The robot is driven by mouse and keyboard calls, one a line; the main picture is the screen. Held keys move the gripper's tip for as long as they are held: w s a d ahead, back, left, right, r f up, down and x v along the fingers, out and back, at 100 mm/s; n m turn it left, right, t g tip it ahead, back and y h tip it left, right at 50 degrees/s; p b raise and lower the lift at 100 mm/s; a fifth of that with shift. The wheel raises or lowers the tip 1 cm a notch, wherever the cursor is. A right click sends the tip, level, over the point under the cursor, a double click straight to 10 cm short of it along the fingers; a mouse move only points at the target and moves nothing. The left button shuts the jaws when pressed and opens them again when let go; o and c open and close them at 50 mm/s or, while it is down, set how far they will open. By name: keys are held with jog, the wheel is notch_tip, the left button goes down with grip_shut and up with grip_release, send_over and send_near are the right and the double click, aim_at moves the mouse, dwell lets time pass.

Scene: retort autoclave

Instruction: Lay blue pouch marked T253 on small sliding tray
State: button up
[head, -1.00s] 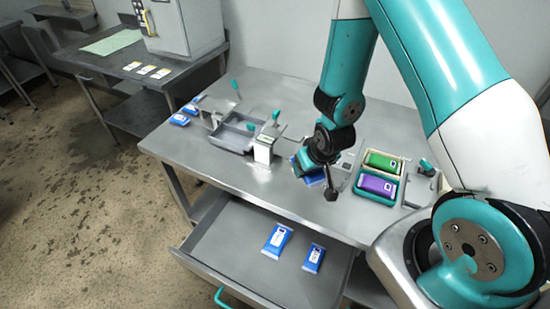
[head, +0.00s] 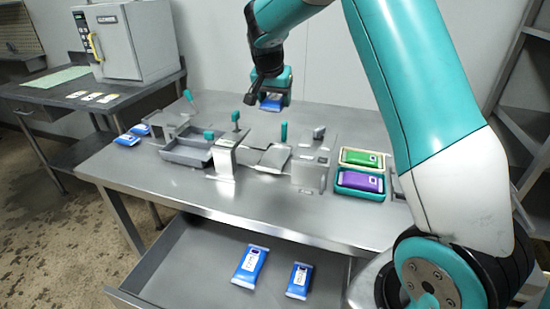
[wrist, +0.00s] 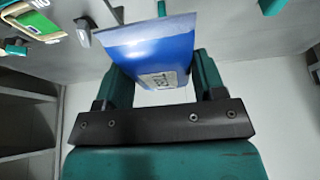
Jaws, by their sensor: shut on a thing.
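My gripper (head: 272,95) is shut on a blue pouch (head: 270,105), held raised above the back of the steel table. In the wrist view the blue pouch (wrist: 158,50) sits between the two fingers, with part of a pale label showing; I cannot read its mark. A grey walled tray (head: 187,157) stands on the table left of the middle. A smaller flat metal tray-like piece (head: 273,157) lies between two metal blocks in the middle, below the gripper in the picture. I cannot tell which one is the small sliding tray.
A green pouch (head: 362,158) and a purple pouch (head: 358,181) lie in holders at the right. Two blue pouches (head: 250,264) (head: 299,280) lie in the open drawer. More blue pouches (head: 127,139) lie at the table's left end. Teal-handled levers (head: 284,132) stand up from the table.

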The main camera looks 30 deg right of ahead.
aim_at(276, 156)
notch_tip(276, 156, down, 17)
jog(key=shift+p, duration=0.35)
jog(key=shift+f, duration=0.15)
jog(key=o, duration=1)
jog(key=shift+c, duration=0.2)
